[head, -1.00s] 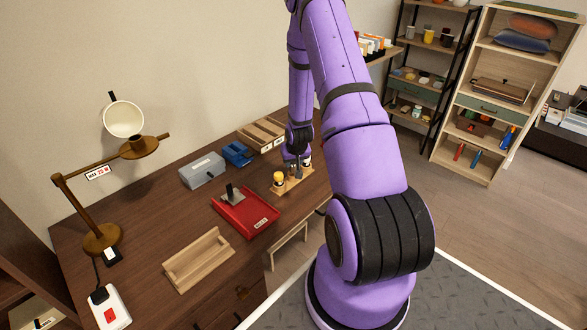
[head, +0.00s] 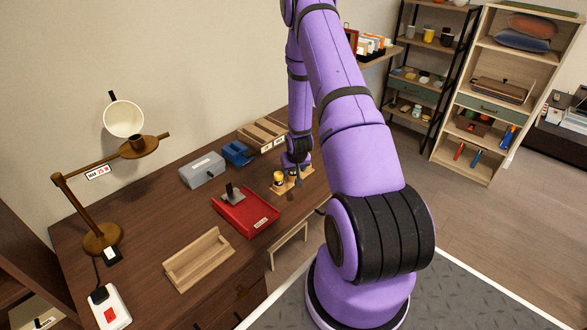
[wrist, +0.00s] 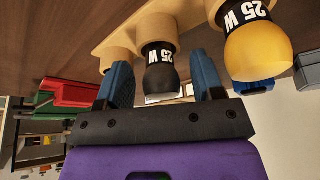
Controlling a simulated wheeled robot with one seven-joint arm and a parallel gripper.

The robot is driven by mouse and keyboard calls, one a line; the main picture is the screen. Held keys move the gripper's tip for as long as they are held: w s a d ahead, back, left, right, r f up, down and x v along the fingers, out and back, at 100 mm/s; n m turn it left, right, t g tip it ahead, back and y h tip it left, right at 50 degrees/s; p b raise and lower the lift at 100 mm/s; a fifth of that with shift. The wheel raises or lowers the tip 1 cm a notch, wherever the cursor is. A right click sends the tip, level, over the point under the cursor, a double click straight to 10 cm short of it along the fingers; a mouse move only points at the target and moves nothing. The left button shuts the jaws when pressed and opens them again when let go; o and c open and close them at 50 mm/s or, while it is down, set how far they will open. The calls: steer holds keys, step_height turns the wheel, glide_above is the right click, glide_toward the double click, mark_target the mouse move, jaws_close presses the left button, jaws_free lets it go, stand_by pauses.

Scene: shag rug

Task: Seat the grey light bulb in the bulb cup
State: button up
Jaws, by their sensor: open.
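The grey light bulb (wrist: 161,76) is dark, has a "25 W" band, and stands in the wooden bulb holder (wrist: 128,35). My gripper (wrist: 160,68) is open, with one blue finger on each side of the bulb in the wrist view; I cannot tell whether they touch it. In the head view, my gripper (head: 296,172) is low over the holder (head: 283,188) and mostly hides the grey bulb. A brown cup (head: 137,142) on the brass-brown desk lamp at left looks like the bulb cup; its inside is not visible.
A yellow bulb (wrist: 257,52), also "25 W", stands close beside my right finger. A red tray (head: 245,213), a grey box (head: 202,170), a blue item (head: 236,153) and a wooden trough (head: 199,260) lie between holder and lamp. The white lampshade (head: 123,118) is above the cup.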

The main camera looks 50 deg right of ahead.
steer(key=s+a+r+n, duration=0.15)
steer(key=a+r, duration=0.45)
steer(key=r, duration=0.7)
steer(key=s+a+r, duration=0.2)
steer(key=a+r, duration=0.4)
steer(key=r, duration=0.6)
steer(key=s+a+r+n, duration=0.15)
steer(key=a+r, duration=0.45)
steer(key=r, duration=0.7)
steer(key=s+a+r+n, duration=0.1)
steer(key=s+a+r, duration=0.3)
steer(key=s, duration=0.3)
steer(key=s+a+r+n+t+y, duration=0.1)
steer(key=s+a+r, duration=0.3)
steer(key=s, duration=0.2)
steer(key=s+a+r+n+y, duration=0.1)
steer(key=s+a+r, duration=0.4)
steer(key=s, duration=0.2)
steer(key=shift+s, duration=0.35)
